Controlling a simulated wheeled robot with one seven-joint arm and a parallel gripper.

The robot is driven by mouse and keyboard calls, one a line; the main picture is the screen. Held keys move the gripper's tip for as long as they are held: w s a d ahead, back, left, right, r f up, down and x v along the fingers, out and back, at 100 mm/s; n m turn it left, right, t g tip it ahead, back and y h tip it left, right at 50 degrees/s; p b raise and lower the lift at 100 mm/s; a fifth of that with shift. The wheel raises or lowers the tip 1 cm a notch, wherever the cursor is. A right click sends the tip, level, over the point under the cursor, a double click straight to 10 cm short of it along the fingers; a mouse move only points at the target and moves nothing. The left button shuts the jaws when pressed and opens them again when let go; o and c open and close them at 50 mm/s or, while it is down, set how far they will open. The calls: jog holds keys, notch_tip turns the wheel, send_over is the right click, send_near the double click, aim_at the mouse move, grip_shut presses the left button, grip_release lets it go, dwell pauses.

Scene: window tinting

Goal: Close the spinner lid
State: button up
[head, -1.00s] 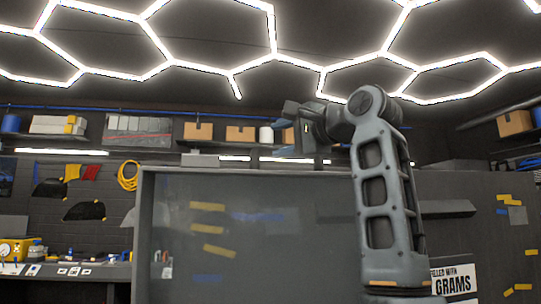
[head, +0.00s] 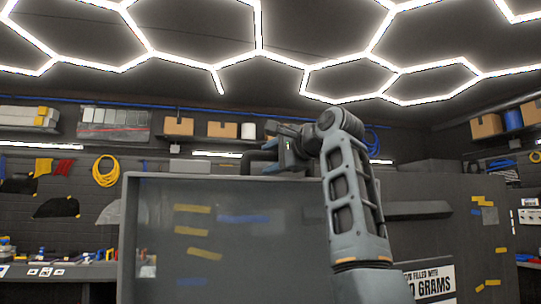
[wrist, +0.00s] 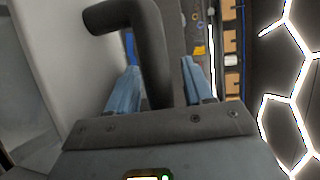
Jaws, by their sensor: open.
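The spinner lid appears to be the large upright grey panel (head: 155,225) with a raised rim in the head view. A thick dark bent handle (head: 256,158) stands at its top edge. In the wrist view the handle (wrist: 150,50) passes between the fingers, beside the pale panel (wrist: 50,50) at left. My gripper (wrist: 160,75) is open, with one blue-grey finger on each side of the handle. No clear contact shows. In the head view my gripper (head: 280,152) is just above the panel's top edge, partly behind my wrist.
Yellow and blue tape strips (head: 192,209) mark the panel's face. A dark cabinet-like wall (head: 440,190) with a white sign (head: 430,282) stands to the right. Boxes (head: 179,126) sit on a back shelf, and a cluttered workbench (head: 62,272) lies at left.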

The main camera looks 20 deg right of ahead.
jog(key=shift+w, duration=0.2)
jog(key=shift+c, duration=0.2)
jog(key=shift+f, duration=0.1)
grip_shut()
